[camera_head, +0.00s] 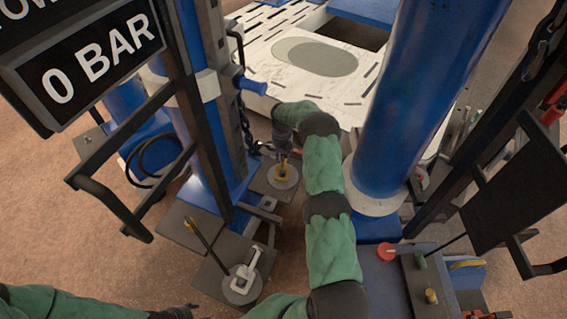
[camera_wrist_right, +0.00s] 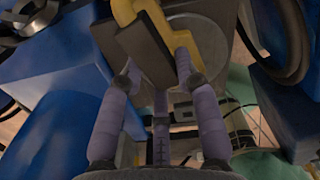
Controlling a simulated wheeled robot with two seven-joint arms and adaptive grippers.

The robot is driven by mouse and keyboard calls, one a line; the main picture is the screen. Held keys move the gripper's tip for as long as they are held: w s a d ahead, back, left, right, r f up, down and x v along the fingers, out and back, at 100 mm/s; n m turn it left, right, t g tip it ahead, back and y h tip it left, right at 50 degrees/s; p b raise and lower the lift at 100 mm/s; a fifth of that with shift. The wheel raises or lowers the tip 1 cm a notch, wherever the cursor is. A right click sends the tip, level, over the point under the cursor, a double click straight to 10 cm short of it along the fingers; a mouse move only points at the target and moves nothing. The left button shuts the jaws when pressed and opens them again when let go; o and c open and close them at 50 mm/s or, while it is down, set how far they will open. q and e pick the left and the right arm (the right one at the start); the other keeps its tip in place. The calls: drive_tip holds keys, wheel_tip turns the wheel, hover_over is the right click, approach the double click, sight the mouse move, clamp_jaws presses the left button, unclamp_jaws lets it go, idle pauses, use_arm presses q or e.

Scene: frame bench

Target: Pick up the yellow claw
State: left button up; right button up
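The yellow claw (camera_head: 283,171) stands on a round grey disc on a dark stand, left of my right arm. My right gripper (camera_head: 282,150) is right at it in the head view and hides part of it. In the right wrist view the yellow claw (camera_wrist_right: 208,52), with dark flat pads, is at the top centre. The spread fingers of my right gripper (camera_wrist_right: 156,68) reach to either side of the pads. The right finger overlaps the yellow part; firm contact cannot be made out. My left gripper (camera_head: 178,312) is only partly visible at the bottom edge, its fingers unclear.
A blue column (camera_head: 400,110) stands close on the right, a blue and dark post (camera_head: 205,150) on the left. A slotted white table (camera_head: 270,50) lies behind.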

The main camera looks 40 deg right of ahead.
drive_tip(key=shift+r, duration=0.1)
clamp_jaws()
drive_tip(key=shift+r+p, duration=0.3)
drive_tip(key=shift+r, duration=0.2)
wheel_tip(320, 180, up, 3)
drive_tip(key=shift+w+f+p, duration=0.1)
drive_tip(key=shift+f+p, duration=0.05)
drive_tip(key=shift+p, duration=0.6)
drive_tip(key=s+a+r+p, duration=0.5)
drive_tip(key=s+a+r, duration=0.2)
drive_tip(key=s, duration=0.5)
drive_tip(key=shift+a+r, duration=0.15)
drive_tip(key=shift+r, duration=0.95)
drive_tip(key=shift+s, duration=0.1)
